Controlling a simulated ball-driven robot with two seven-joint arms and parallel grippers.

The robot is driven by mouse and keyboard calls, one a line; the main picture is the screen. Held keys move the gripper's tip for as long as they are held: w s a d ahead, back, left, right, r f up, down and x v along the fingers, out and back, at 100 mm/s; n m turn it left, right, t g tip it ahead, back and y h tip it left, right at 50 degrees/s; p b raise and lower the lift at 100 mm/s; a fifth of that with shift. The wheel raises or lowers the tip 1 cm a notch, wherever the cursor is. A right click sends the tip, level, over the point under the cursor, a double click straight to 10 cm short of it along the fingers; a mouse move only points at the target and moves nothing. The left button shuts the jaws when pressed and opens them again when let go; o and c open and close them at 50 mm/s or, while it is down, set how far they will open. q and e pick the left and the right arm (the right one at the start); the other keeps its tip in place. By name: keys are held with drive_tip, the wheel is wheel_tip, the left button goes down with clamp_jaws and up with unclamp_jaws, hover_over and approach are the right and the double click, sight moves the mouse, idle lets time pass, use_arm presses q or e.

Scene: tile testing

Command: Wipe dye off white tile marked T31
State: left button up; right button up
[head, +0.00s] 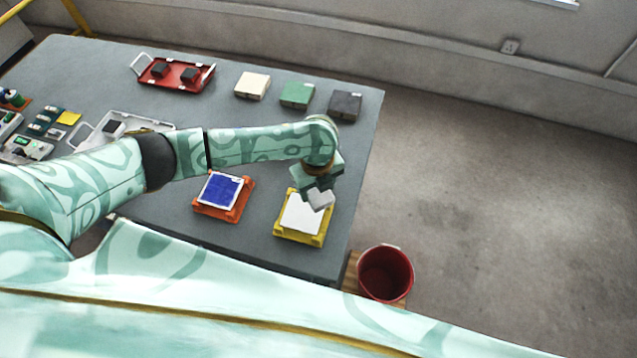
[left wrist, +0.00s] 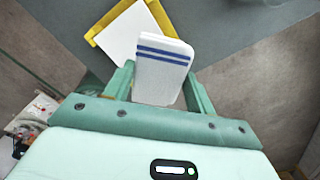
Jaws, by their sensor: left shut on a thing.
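A white tile (head: 301,213) lies in a yellow holder (head: 290,234) near the table's front right corner. No dye shows on its visible part, and I can read no marking on it. My left gripper (head: 318,186) is above the tile's upper right part. It is shut on a folded white cloth (head: 321,199). In the left wrist view the cloth (left wrist: 163,70) has two blue stripes and sticks out between the fingers (left wrist: 158,92), covering part of the tile (left wrist: 122,36) and holder. I cannot tell whether the cloth touches the tile. My right gripper is not in view.
A blue-faced tile (head: 220,190) sits in an orange holder (head: 238,210) to the left. A red tray (head: 172,84) and cream (head: 252,86), green (head: 297,94) and dark (head: 345,104) blocks stand at the back. A red bucket (head: 386,273) stands beyond the table's right edge.

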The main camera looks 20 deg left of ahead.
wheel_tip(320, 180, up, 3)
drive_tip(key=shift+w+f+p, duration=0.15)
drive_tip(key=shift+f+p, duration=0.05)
drive_tip(key=shift+p, duration=0.85)
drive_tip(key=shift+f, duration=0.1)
